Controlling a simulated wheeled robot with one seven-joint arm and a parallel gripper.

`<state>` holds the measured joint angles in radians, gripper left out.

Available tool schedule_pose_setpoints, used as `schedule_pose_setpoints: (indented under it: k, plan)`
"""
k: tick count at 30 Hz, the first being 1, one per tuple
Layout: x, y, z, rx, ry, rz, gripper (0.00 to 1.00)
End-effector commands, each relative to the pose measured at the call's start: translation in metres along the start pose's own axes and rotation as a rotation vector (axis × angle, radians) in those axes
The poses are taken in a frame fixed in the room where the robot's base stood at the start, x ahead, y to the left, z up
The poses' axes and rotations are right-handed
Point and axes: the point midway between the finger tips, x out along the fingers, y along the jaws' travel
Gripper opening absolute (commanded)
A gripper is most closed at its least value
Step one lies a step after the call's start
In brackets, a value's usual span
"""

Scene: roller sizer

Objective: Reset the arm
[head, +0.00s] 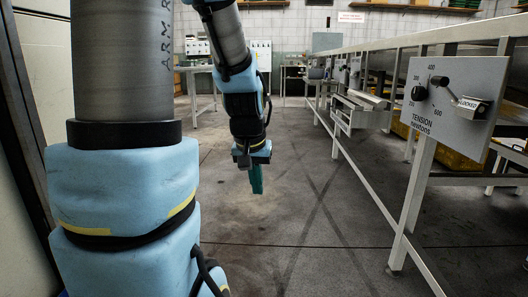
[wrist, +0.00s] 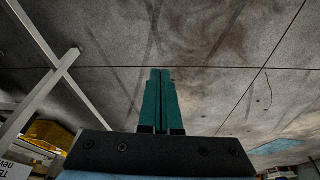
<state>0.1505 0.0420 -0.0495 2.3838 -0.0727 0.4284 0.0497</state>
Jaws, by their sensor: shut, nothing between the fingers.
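My gripper (head: 256,180) hangs from my arm in the middle of the head view, pointing down over the bare floor. Its teal fingers are together with nothing between them. In the wrist view the two fingers (wrist: 160,75) lie side by side, with only a thin dark line between them. The gripper touches nothing and is clear of the machine frame to its right.
A long machine frame (head: 416,190) runs along the right. It carries a tension panel (head: 452,98) with a dial and a lever marked LOCKED. Yellow crates (head: 440,145) sit behind it. A workbench (head: 193,70) stands at the back. The concrete floor (head: 300,230) between is clear.

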Motion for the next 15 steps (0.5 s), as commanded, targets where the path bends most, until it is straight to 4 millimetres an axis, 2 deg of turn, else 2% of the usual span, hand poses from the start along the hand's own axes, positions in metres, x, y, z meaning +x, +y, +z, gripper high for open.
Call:
schedule_pose_setpoints:
  k: [1, 6, 9, 15]
  plan:
    - [0.004, -0.011, 0.024, -0.024, -0.04, -0.015, 0.0]
    - [0.014, -0.037, 0.096, -0.09, -0.155, -0.053, 0.0]
    - [-0.016, -0.035, 0.084, -0.086, -0.149, -0.052, 0.0]
    - [-0.06, -0.033, 0.07, -0.085, -0.148, -0.052, 0.0]
